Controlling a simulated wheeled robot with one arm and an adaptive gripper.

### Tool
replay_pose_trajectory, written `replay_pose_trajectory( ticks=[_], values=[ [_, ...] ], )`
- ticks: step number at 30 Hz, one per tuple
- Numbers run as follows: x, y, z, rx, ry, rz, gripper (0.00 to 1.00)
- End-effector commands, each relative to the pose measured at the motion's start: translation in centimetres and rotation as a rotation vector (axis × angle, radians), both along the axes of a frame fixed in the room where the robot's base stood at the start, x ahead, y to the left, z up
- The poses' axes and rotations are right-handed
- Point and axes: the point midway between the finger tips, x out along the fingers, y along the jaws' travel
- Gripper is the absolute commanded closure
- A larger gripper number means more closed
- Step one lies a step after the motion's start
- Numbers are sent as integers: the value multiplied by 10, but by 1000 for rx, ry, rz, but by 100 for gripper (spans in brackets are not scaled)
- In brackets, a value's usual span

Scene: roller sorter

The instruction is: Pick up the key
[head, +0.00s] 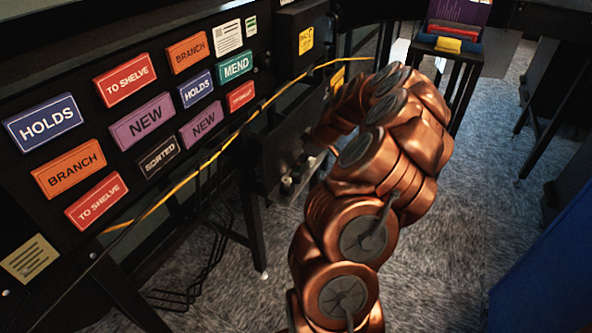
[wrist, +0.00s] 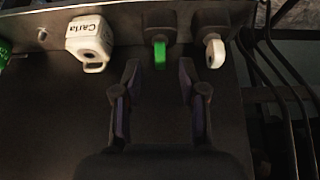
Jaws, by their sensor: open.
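In the wrist view a green key (wrist: 160,55) sticks out of a dark round lock on a dark panel. A pale key (wrist: 215,53) sits in a similar lock to its right. To the left hangs a white tag (wrist: 90,42) marked "Carla". My gripper (wrist: 160,76) is open and empty. Its two fingers point at the panel, their tips just short of the green key and roughly to either side of it. In the head view my copper arm bends down toward the dark panel, and the keys cannot be made out there.
Another green item (wrist: 4,54) is cut off at the wrist view's left edge. Dark cables (wrist: 285,90) run down the right. In the head view a black board with coloured labels (head: 147,121) stands left, a yellow cable (head: 205,166) crosses it, and carpet (head: 460,230) lies open on the right.

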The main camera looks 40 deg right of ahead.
Motion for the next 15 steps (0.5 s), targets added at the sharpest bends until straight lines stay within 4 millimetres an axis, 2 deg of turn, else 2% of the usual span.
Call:
replay_pose_trajectory(
  ticks=[3,6,14,15],
  values=[
    [8,4,-17,3,5,4,58],
    [14,5,-25,1,2,3,58],
    [16,5,-27,-1,0,3,58],
    [16,5,-27,-1,1,3,62]
  ],
)
